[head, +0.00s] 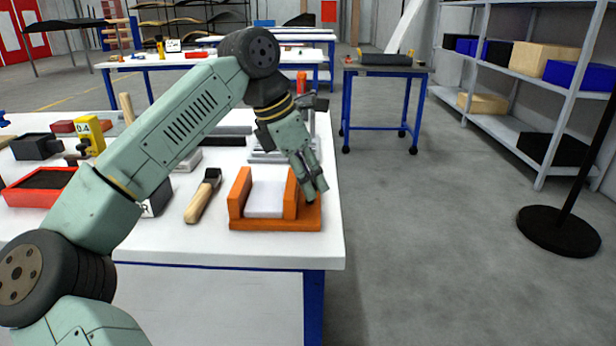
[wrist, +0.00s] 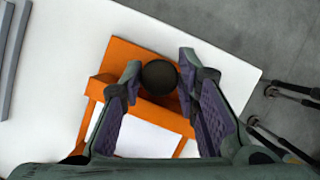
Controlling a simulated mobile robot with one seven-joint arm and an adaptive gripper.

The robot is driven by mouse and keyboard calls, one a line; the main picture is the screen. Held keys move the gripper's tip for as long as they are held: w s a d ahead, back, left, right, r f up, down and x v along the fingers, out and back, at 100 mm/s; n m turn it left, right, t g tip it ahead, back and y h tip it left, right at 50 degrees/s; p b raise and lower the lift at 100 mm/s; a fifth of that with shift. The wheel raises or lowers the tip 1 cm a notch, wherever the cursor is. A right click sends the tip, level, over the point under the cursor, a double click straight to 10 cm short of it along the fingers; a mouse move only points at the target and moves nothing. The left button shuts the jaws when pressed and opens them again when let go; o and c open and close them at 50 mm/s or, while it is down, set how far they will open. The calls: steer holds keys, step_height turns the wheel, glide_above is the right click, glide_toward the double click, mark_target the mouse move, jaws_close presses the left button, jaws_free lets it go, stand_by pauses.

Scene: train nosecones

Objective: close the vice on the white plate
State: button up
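The orange vice (head: 275,225) sits at the front right corner of the white table. The white plate (head: 265,198) lies between its two upright jaws; I cannot tell whether both jaws touch it. My gripper (head: 316,192) is at the vice's right side, pointing down. In the wrist view the vice (wrist: 128,52) and the plate (wrist: 135,138) show below the fingers. A dark round knob (wrist: 159,77) of the vice lies between my two fingertips (wrist: 160,72). The fingers are apart, one on each side of the knob, with narrow gaps. The knob is hidden in the head view.
A wooden-handled mallet (head: 203,197) lies left of the vice. A grey metal tool (head: 270,152) stands behind it. A red tray (head: 38,187) and a yellow block (head: 90,136) are farther left. The table's right edge is close to my gripper, with open floor beyond.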

jaws_close()
steer(key=shift+r+m+p, duration=0.25)
steer(key=shift+m+p, duration=0.15)
steer(key=shift+p, duration=0.4)
steer(key=shift+m+g+p, duration=0.3)
steer(key=shift+m+p, duration=0.1)
steer(key=shift+p, duration=0.1)
steer(key=shift+f+m+g+p, duration=0.25)
steer(key=shift+m+g+p, duration=0.05)
steer(key=shift+m, duration=0.4)
steer(key=shift+o, duration=1.2)
jaws_free()
steer(key=shift+h, duration=0.3)
steer(key=shift+r, duration=0.1)
